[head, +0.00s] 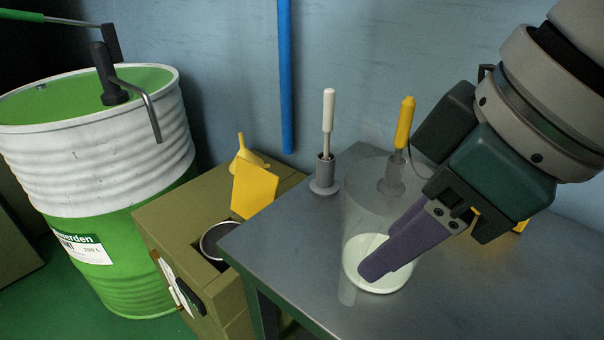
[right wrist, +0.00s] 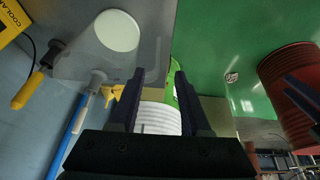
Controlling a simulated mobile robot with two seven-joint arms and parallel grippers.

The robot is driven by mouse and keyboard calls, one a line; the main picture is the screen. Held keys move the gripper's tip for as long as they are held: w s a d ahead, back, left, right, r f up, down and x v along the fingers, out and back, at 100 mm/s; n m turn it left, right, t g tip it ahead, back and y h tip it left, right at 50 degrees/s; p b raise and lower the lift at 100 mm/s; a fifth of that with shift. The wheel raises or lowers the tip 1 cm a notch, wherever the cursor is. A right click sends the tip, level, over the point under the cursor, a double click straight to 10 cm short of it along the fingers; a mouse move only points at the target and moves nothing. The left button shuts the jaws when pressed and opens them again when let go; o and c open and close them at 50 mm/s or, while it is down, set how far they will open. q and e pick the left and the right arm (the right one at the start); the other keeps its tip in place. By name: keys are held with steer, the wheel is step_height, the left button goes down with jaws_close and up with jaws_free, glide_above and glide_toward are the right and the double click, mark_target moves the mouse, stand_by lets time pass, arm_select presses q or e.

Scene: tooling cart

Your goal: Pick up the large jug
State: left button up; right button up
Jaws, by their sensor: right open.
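The large jug (head: 372,205) is clear and stands upright on the grey metal tabletop, with a pale white disc or content at its bottom. My right gripper (head: 382,268) comes in from the upper right, and its purple fingers overlap the jug in the head view. In the right wrist view the jug (right wrist: 85,66) lies to the left of the open fingers (right wrist: 157,75), not clearly between them. A faint clear strip near the left fingertip may be its handle. I cannot tell whether a finger touches the jug. My left gripper is not in view.
Behind the jug stand a white-handled tool (head: 328,110) and a yellow-handled tool (head: 404,122) in grey holders. An olive cabinet (head: 185,215) with a yellow funnel-like piece (head: 254,188) adjoins the table (head: 480,290). A green-and-white drum (head: 100,140) is at left. The table's front right is clear.

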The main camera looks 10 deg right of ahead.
mark_target(346, 299)
steer(key=b+x, duration=0.1)
steer(key=x, duration=0.4)
steer(key=b+x, duration=0.2)
steer(key=x, duration=0.3)
steer(key=shift+w+d+f, duration=0.15)
steer(key=shift+f, duration=0.25)
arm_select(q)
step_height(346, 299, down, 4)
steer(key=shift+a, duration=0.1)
arm_select(e)
jaws_close()
stand_by(0.6)
